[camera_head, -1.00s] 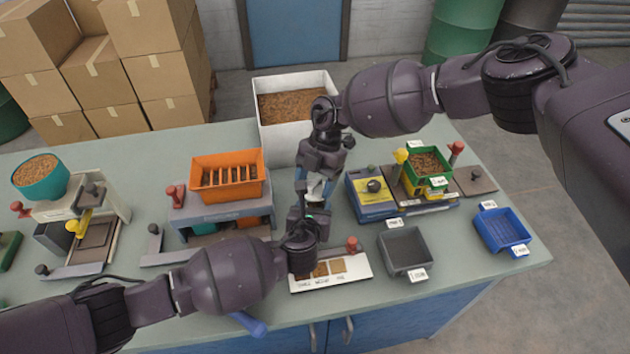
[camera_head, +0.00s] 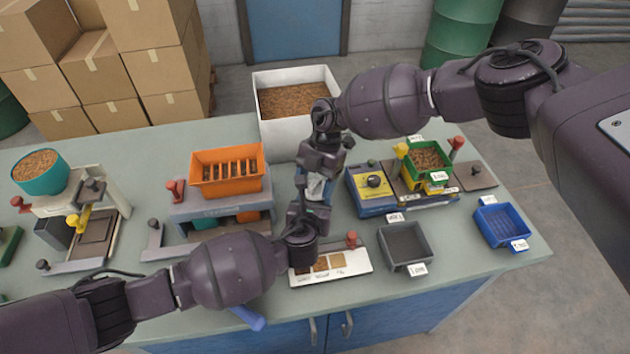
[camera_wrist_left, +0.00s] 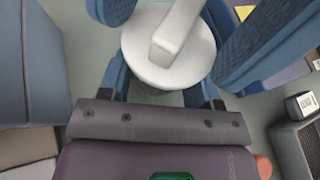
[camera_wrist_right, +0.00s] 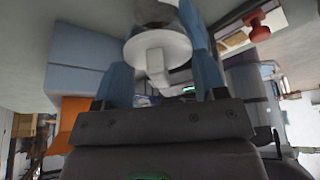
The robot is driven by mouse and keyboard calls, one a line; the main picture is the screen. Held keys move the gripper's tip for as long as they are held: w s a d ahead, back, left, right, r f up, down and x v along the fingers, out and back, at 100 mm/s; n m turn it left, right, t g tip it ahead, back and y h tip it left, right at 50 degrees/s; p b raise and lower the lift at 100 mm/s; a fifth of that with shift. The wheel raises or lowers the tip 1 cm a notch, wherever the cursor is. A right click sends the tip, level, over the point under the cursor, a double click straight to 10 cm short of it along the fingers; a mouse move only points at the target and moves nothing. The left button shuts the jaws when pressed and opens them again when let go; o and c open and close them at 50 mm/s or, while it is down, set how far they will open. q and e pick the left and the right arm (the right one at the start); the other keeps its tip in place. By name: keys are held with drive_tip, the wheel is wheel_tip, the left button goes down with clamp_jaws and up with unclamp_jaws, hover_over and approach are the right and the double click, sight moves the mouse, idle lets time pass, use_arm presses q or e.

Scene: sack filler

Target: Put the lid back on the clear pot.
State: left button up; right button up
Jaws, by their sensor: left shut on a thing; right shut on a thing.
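The white round lid (camera_wrist_left: 168,62), with a block-like handle, is between my two grippers; it also shows in the right wrist view (camera_wrist_right: 160,45). My right gripper (camera_head: 316,178) points down, its fingers on either side of the handle, and is shut on it. My left gripper (camera_head: 313,200) is just below and is shut on the clear pot (camera_wrist_left: 155,95), which is mostly hidden under the lid in the left wrist view. The lid is over the pot, close to its mouth. I cannot tell whether they touch.
An orange slotted bin (camera_head: 228,178) on a stand is to the left, a white crate of brown pellets (camera_head: 291,134) behind. A blue and yellow device (camera_head: 371,193) and a grey tray (camera_head: 405,246) are to the right. A white card (camera_head: 335,272) lies in front.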

drive_tip(key=shift+f, duration=0.6)
drive_tip(key=o, duration=1)
drive_tip(key=shift+o, duration=0.2)
drive_tip(key=shift+r, duration=0.1)
drive_tip(key=v, duration=1.1)
drive_tip(key=shift+r, duration=0.4)
drive_tip(key=shift+w+d, duration=0.1)
drive_tip(key=shift+d, duration=0.05)
use_arm(q)
drive_tip(key=o, duration=1.4)
drive_tip(key=shift+c, duration=0.2)
